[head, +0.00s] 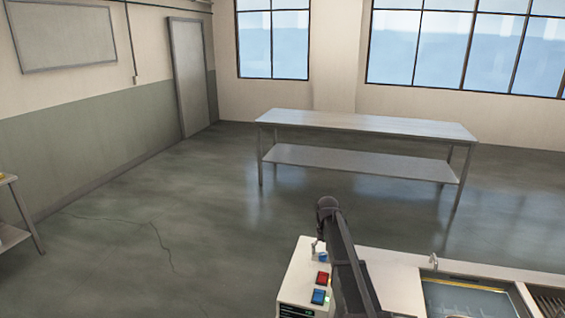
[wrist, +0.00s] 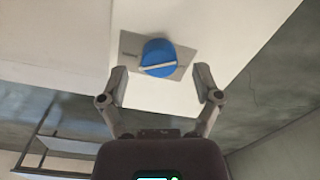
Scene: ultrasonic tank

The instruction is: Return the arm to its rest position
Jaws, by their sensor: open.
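My gripper (wrist: 159,86) shows in the wrist view with its two fingers spread apart and nothing between them. Beyond the fingertips is a round blue knob (wrist: 158,57) with a pale bar across it, on a grey plate (wrist: 185,57) fixed to a white housing (wrist: 222,30). I cannot tell how close the fingertips are to the knob. In the head view my dark arm rises at the bottom centre, in front of a white control box (head: 296,272).
The box has a red button (head: 322,278) and a blue button (head: 318,296). A sink-like tank (head: 470,300) with liquid is at the lower right, beside a counter (head: 395,283). A bare steel table (head: 370,124) stands farther back. The floor between is clear.

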